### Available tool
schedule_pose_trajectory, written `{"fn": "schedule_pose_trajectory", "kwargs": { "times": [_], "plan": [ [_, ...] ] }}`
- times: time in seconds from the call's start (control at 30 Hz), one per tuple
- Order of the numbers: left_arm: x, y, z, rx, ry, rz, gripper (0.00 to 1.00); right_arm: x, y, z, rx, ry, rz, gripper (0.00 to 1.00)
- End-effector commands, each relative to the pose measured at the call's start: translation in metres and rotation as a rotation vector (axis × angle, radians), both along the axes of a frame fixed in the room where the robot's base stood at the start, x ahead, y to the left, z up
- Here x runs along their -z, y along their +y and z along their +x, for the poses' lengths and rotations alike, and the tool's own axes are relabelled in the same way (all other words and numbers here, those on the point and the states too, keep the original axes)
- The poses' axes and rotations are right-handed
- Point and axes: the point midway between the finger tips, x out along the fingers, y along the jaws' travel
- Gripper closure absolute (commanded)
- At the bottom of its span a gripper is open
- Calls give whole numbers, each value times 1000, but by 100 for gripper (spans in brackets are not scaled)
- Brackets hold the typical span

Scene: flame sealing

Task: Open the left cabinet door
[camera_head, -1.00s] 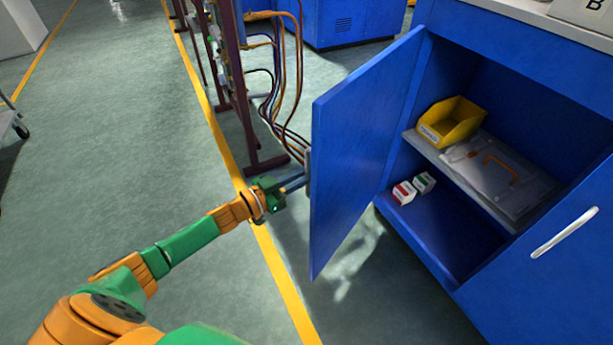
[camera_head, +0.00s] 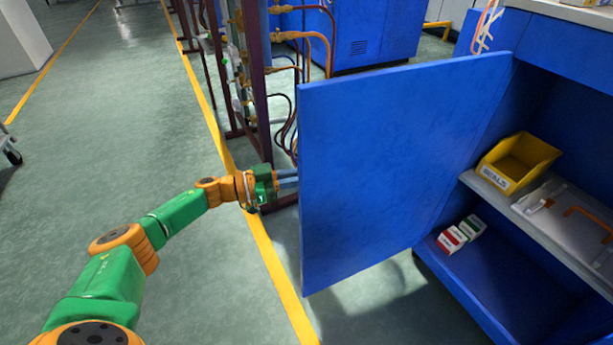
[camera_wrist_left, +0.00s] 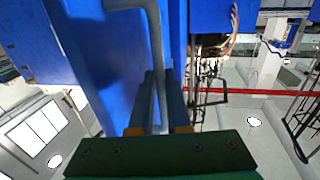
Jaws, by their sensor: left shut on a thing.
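The left cabinet door (camera_head: 395,165) is a blue panel standing wide open, swung out to the left of the blue cabinet. My left gripper (camera_head: 290,181) is at the door's free edge, with its fingertips hidden behind the door in the head view. In the left wrist view, the grey bar handle (camera_wrist_left: 156,50) runs between the fingers of my left gripper (camera_wrist_left: 160,95), which is shut on it. The cabinet inside is exposed, with a shelf (camera_head: 540,229). My right gripper is not in view.
A yellow bin (camera_head: 520,160) and a grey case (camera_head: 575,212) lie on the shelf. Two small boxes, one red and white (camera_head: 451,239) and one green and white (camera_head: 471,228), sit below. A dark pipe rack (camera_head: 256,90) stands behind the gripper.

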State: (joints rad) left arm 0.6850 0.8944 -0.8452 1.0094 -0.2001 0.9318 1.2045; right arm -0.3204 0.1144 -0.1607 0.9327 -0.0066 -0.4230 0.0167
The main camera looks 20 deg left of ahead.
Motion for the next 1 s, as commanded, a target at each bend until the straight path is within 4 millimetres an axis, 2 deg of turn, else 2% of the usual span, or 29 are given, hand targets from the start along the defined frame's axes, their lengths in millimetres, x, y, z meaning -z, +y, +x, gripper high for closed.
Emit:
{"fn": "schedule_pose_trajectory", "kwargs": {
  "times": [0.47, 0.5, 0.83, 1.0],
  "plan": [
    [-1, -2, 1, 2, -2, -1, 100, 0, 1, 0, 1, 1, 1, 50],
    [-1, -2, 0, 2, -2, -1, 74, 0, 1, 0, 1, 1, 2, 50],
    [0, 2, -2, 0, 1, 1, 73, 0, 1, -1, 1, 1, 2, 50],
    [1, 28, -23, -1, 3, 4, 73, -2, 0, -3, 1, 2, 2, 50]
  ]
}}
